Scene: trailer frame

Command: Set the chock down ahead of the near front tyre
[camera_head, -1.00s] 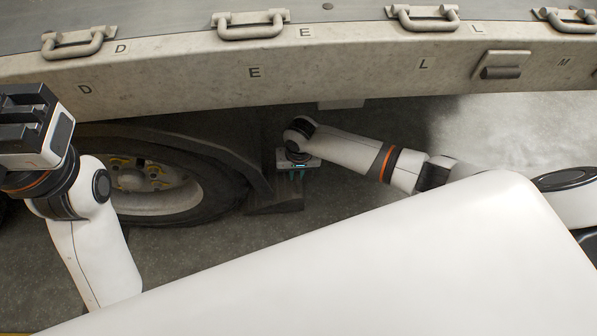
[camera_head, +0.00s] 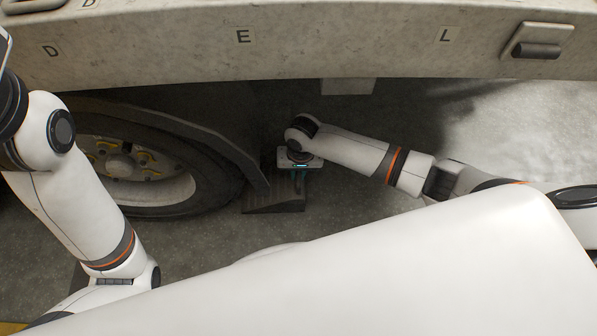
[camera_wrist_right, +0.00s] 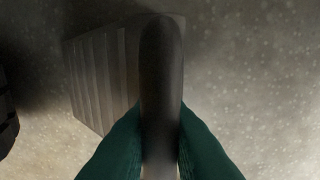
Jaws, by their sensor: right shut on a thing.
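The chock (camera_head: 262,199) is a dark ribbed wedge beside the right side of the near tyre (camera_head: 212,190), low by the floor. A narrow gap seems to separate them; I cannot tell whether the chock rests on the floor. My right gripper (camera_head: 297,176) is over the chock's right part. In the right wrist view its green fingers (camera_wrist_right: 160,125) are shut on the chock's dark upright handle, with the ribbed face (camera_wrist_right: 98,75) behind it. A dark sliver of tyre (camera_wrist_right: 6,112) shows at the left edge. My left gripper's fingers are out of view beyond the left edge.
The trailer's pale side beam (camera_head: 330,45) runs across the top, above the tyre and chock. A dark mudguard (camera_head: 205,130) curves over the tyre and down close to the chock. The concrete floor (camera_head: 400,120) is clear to the right of the chock.

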